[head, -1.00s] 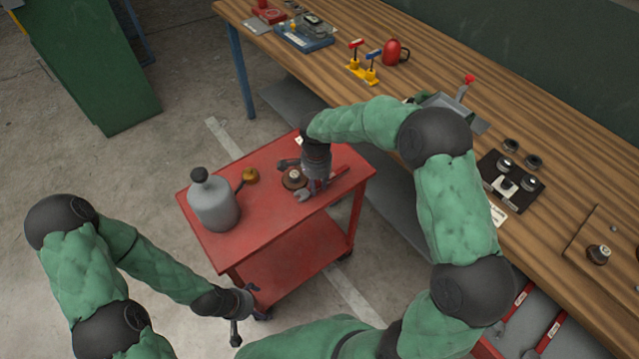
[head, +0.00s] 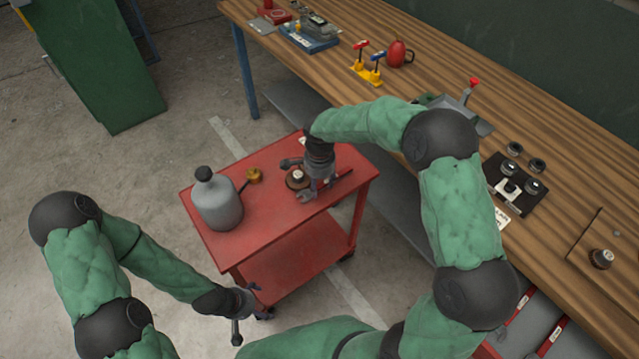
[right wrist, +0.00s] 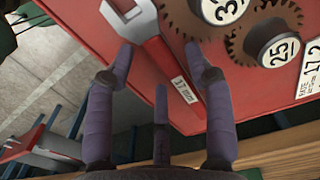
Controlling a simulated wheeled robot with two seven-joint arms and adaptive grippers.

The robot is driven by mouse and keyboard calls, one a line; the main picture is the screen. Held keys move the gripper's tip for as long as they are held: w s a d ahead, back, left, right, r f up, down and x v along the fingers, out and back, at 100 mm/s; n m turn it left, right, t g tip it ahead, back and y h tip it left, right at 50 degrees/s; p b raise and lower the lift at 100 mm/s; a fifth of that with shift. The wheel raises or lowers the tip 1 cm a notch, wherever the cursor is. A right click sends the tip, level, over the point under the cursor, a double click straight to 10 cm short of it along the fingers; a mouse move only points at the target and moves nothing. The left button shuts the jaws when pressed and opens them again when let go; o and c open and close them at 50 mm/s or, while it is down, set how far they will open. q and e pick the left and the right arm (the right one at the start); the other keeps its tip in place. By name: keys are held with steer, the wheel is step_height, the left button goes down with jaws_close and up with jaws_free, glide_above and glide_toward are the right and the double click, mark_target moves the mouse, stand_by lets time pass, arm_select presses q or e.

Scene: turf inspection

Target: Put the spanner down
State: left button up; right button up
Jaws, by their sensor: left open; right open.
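The spanner has a grey open jaw (head: 305,197) and a red handle (head: 340,181). It lies on the red trolley top (head: 265,208). In the right wrist view the spanner (right wrist: 158,58) runs slantwise between my spread fingers, with a white label on its handle. My right gripper (head: 318,190) is open, low over the trolley, around the spanner; it also shows in the right wrist view (right wrist: 158,62). I cannot tell whether a finger touches the handle. My left gripper (head: 243,304) is open and empty, low in front of the trolley.
Brown gears with numbered hubs (right wrist: 272,45) lie close beside the spanner. A grey bottle (head: 217,203) and a small brass item (head: 254,175) stand on the trolley's left part. The wooden workbench (head: 450,75) runs behind. The trolley's front middle is clear.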

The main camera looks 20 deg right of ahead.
mark_target(320, 188)
step_height(320, 188, up, 11)
steer(key=p, duration=0.2)
steer(key=shift+r+p, duration=0.2)
steer(key=shift+p, duration=0.2)
